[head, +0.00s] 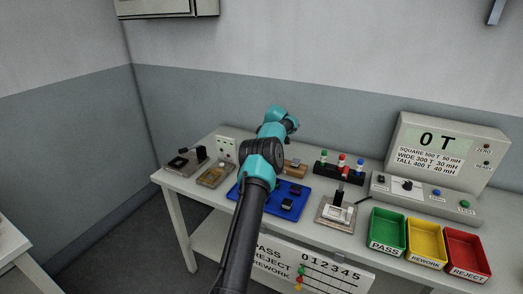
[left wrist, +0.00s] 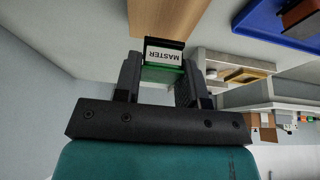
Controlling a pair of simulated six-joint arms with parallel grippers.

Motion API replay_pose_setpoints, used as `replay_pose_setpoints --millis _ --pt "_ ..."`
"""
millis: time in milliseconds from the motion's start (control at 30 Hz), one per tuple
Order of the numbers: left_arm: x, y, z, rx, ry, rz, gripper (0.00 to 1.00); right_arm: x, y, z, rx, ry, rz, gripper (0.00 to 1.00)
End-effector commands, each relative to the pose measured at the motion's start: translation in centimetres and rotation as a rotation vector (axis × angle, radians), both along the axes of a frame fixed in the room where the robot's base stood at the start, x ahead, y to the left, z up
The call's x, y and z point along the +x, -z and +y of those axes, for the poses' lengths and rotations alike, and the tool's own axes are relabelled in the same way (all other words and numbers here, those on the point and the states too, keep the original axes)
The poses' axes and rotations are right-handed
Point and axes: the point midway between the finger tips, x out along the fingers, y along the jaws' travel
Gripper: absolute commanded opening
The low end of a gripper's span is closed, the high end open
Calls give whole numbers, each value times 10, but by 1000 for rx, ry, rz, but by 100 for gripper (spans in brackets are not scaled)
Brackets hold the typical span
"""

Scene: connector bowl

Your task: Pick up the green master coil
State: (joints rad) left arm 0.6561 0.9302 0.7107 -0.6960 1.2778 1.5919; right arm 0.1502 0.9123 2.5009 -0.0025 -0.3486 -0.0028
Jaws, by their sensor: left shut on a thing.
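The green master coil (left wrist: 163,75) is between the fingers of my left gripper (left wrist: 162,66) in the left wrist view. It has a green body, a black edge and a white label reading MASTER. My left gripper is shut on it. In the head view my left arm reaches over the bench, and its fingers and the coil are hidden behind the wrist. A wooden block (left wrist: 168,15) lies just beyond the coil in the wrist view; I cannot tell whether they touch. The block also shows in the head view (head: 296,174). My right gripper is not in view.
A blue tray (head: 310,207) with dark parts lies beside my arm. A black rack (head: 327,169) with coloured pieces, a tester box (head: 455,150) and green, yellow and red bins (head: 388,231) stand to the right. Fixtures (head: 187,161) stand at the left.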

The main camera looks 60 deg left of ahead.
Motion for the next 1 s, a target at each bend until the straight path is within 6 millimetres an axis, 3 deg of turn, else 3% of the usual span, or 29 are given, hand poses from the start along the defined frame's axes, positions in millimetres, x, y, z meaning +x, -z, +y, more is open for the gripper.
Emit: replay_pose_setpoints --millis 467,1000 --pt "-14 -3 -21 0 1 0 14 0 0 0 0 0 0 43" --pt "-54 -9 -81 -2 1 1 14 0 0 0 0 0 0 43"
